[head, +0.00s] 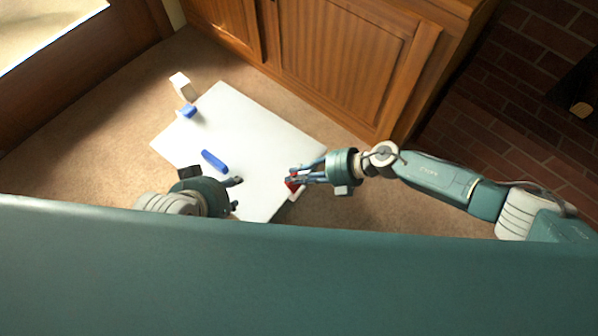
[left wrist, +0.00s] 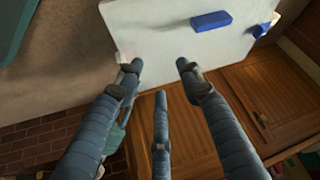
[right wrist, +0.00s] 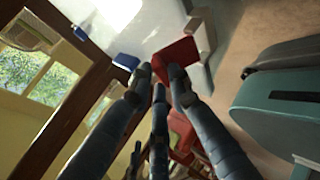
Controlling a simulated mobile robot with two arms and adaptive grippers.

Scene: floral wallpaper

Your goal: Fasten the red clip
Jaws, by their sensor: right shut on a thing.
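The red clip (head: 292,184) is at the right front edge of the white board (head: 250,135), by a white block (head: 299,193). In the right wrist view the red clip (right wrist: 178,53) is a flat red piece against the white block (right wrist: 203,35). My right gripper (head: 293,177) is shut on the red clip, its fingertips partly hiding it. My left gripper (head: 237,193) is over the board's front part, left of the clip. In the left wrist view its fingers (left wrist: 160,66) are spread with nothing between them. I cannot tell whether the clip is fastened.
A blue bar (head: 214,161) lies on the board. A blue clip (head: 188,111) is at the board's far left edge, beside a white block (head: 183,87). A wooden cabinet (head: 340,60) stands behind the board. Bare carpet (head: 100,120) lies to the left.

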